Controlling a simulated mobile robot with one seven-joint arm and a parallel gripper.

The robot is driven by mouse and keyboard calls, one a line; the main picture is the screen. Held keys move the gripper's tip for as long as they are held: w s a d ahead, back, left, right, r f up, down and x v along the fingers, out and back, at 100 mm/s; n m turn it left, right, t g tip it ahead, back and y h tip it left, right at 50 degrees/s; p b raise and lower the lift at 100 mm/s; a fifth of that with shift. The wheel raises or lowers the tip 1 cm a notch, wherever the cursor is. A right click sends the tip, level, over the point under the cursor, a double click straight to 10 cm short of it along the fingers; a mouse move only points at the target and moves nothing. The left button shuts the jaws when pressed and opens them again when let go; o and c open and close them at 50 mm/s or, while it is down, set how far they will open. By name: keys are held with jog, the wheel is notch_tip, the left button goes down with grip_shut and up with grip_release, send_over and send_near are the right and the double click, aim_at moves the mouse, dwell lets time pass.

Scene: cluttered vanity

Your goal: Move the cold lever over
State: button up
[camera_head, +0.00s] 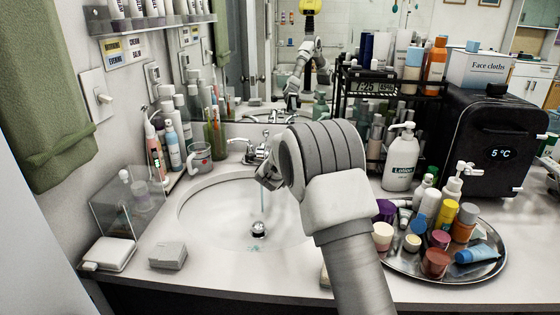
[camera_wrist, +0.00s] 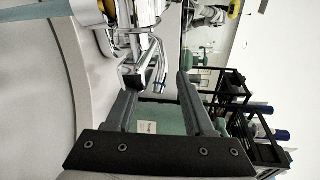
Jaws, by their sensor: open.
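The chrome faucet (camera_head: 256,150) stands at the back of the white sink, partly hidden by my arm in the head view. A thin stream seems to fall from it toward the drain (camera_head: 258,229). In the wrist view the faucet's chrome body (camera_wrist: 146,14) is at the top, and a chrome lever (camera_wrist: 159,68) reaches down toward the space between my fingers. I take it for the cold lever; my arm hides that side in the head view. My gripper (camera_wrist: 158,82) is open, with the lever's end near its fingertips. I cannot tell whether they touch.
A round metal tray (camera_head: 400,265) crowded with bottles and jars is right of my arm. A lotion bottle (camera_head: 399,160) and a black shelf (camera_head: 345,95) stand behind. A glass mug (camera_head: 199,158) and bottles line the left back. The sink bowl (camera_head: 205,215) is open space.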

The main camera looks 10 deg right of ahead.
jog(key=v, duration=1.4)
jog(key=shift+s+p, duration=0.3)
jog(key=shift+p, duration=0.05)
jog(key=shift+a, duration=0.1)
jog(key=s+r+n+g+y, duration=0.3)
jog(key=s+r+n+y, duration=0.5)
jog(key=s+n, duration=0.55)
jog(key=s+d+f+n+g+h, duration=0.1)
jog(key=s+d+n+g, duration=0.15)
jog(key=s, duration=0.65)
jog(key=s+d+f+n+g+h, duration=0.15)
jog(key=s+n, duration=0.25)
jog(key=s, duration=0.5)
jog(key=s+d+f+n+g+h, duration=0.1)
jog(key=s+d+n+g, duration=0.2)
jog(key=s, duration=0.6)
notch_tip(320, 180, up, 14)
jog(key=p, duration=1.4)
jog(key=shift+w+r, duration=0.2)
jog(key=shift+w, duration=0.05)
